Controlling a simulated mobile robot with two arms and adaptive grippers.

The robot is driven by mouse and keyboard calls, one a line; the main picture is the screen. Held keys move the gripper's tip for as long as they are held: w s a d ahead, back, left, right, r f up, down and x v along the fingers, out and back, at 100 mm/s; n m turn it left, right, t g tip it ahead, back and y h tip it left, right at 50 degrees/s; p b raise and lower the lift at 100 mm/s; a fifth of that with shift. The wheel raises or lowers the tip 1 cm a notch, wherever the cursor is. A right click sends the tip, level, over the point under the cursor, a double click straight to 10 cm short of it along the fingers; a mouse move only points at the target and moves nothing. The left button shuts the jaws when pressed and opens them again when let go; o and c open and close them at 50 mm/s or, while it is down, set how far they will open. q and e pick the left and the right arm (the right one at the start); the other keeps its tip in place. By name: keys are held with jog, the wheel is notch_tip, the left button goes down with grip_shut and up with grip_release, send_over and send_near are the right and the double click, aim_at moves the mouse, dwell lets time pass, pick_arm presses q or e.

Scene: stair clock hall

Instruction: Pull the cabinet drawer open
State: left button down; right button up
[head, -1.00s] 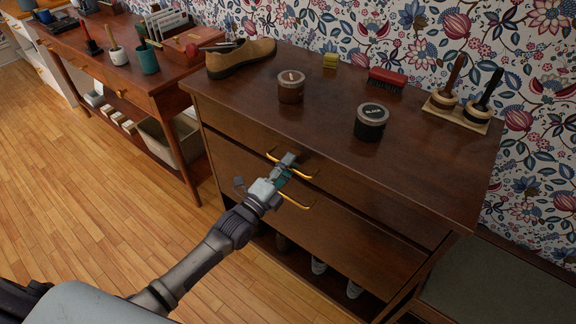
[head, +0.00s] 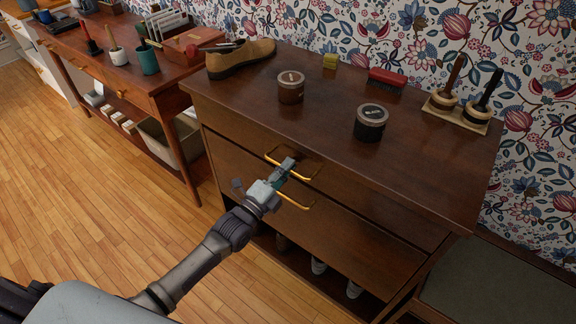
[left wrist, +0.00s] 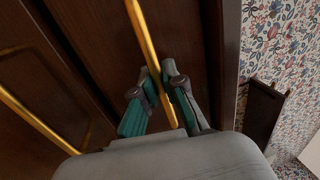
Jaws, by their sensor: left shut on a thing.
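The dark wooden cabinet (head: 430,165) has two stacked drawers with brass bar handles. My left gripper (head: 287,165) is at the upper drawer (head: 365,195), shut on its brass handle (head: 272,159). In the left wrist view the upper handle (left wrist: 143,35) runs between the two fingers (left wrist: 157,85). The lower handle (left wrist: 30,118) is apart from the gripper, at the left of that view. The upper drawer looks shut or nearly so; I cannot tell whether there is a small gap. My right gripper is not in view.
On the cabinet top stand a brown jar (head: 291,88), a black jar (head: 370,122), a shoe (head: 240,58), a red brush (head: 386,79) and two upright brushes on a board (head: 458,115). A desk (head: 105,62) stands at left. Wooden floor (head: 90,190) is clear in front.

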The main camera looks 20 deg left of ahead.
pick_arm(q)
jog(key=r+p+v, duration=0.2)
jog(key=p+v, duration=0.1)
jog(key=v, duration=0.8)
jog(key=s+r+p+v, duration=0.1)
jog(key=p+v, duration=0.3)
jog(key=v, duration=0.7)
jog(key=shift+r, duration=0.55)
jog(key=shift+a, duration=0.1)
jog(key=c, duration=1.2)
grip_release()
jog(key=v, duration=1.2)
jog(key=shift+r, duration=0.1)
